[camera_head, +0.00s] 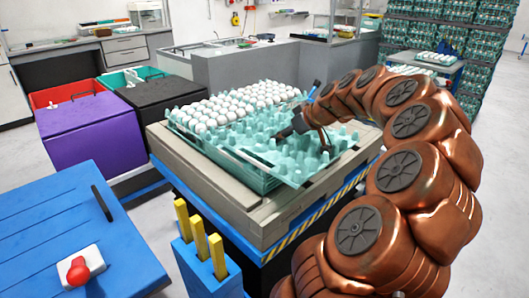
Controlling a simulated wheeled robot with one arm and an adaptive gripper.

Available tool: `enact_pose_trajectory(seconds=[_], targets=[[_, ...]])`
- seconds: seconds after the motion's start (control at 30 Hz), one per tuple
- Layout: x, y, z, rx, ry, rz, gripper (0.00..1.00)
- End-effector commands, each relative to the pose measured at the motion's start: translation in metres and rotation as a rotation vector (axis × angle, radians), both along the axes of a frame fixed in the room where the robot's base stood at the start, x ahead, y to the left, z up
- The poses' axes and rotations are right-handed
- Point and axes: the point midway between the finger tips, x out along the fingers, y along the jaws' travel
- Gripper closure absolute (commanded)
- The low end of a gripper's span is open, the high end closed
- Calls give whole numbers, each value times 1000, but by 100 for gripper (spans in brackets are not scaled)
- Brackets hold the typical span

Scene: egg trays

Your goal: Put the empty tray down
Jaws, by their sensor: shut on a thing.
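The empty tray (322,152) is teal with rows of raised pegs. It is tilted, with its near edge reaching over the front of a teal stack. My gripper (292,131) is shut on the empty tray near its middle. The fingertips are small and partly lost among the pegs. Behind and left of the empty tray, white eggs (235,105) fill another teal tray (215,150). I cannot tell whether the empty tray touches what is under it.
A grey-beige platform (205,185) on a blue lift with a striped edge bears the trays. To the left stand purple (88,128) and black (165,103) boxes. A blue table (65,215) with a red button is at the front left. Yellow posts (200,240) stand in front.

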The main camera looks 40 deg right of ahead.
Motion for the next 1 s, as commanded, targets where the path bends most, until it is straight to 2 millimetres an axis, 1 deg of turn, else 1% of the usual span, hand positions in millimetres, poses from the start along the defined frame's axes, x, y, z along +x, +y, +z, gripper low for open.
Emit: enact_pose_trajectory(seconds=[0.03,0.1,0.17,0.23,0.27,0.5,0.7,0.9,1.0], targets=[[-9,-6,-5,0,-2,-8,98],[-16,-11,-6,0,-1,-11,98],[-18,-13,-7,1,1,-12,98],[-13,-15,-8,1,3,-12,98],[-8,-16,-9,2,3,-11,98],[40,-22,-13,0,3,-12,98],[77,-28,-16,-1,3,-13,98],[111,-31,-20,0,2,-12,98],[124,-34,-20,-2,2,-13,98]])
